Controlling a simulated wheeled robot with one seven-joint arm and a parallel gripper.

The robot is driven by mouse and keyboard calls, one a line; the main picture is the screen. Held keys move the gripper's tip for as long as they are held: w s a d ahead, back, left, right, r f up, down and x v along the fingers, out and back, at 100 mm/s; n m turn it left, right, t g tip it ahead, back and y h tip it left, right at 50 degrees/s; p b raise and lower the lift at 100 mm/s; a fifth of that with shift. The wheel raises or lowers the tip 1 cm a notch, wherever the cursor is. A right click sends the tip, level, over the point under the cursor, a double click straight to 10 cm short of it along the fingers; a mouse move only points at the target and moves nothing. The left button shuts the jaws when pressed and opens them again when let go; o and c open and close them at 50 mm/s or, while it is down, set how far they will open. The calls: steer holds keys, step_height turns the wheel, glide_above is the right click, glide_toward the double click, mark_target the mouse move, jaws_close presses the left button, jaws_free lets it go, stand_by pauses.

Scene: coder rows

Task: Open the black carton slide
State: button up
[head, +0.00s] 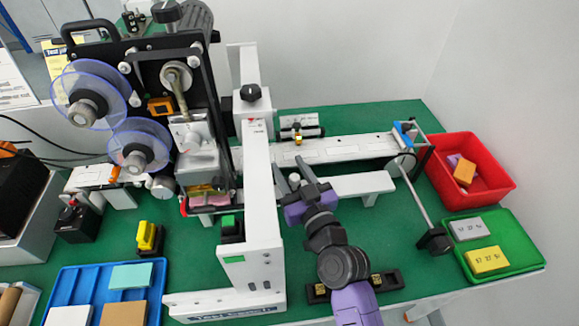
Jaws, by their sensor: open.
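My gripper (290,180) reaches up from the bottom centre on my purple and dark grey arm. Its jaws are open and empty. They are just right of the white upright of the coding machine and in front of the white rail. I cannot tell for sure which part is the black carton slide. A black block with a green face (231,226) sits left of the upright, left of and below my gripper. A black base with brass-coloured parts (388,281) lies on the bench, partly hidden behind my arm.
The coding machine (181,75) with clear reels fills the upper left. A white rail (335,149) runs right across the green bench. A metal rod with a black foot (434,240) stands right of my arm. A red bin (494,190), green tray (532,262) and blue tray (60,285) hold blocks.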

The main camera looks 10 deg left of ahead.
steer(key=shift+w, duration=0.1)
jaws_close()
steer(key=shift+a, duration=0.1)
stand_by(1.3)
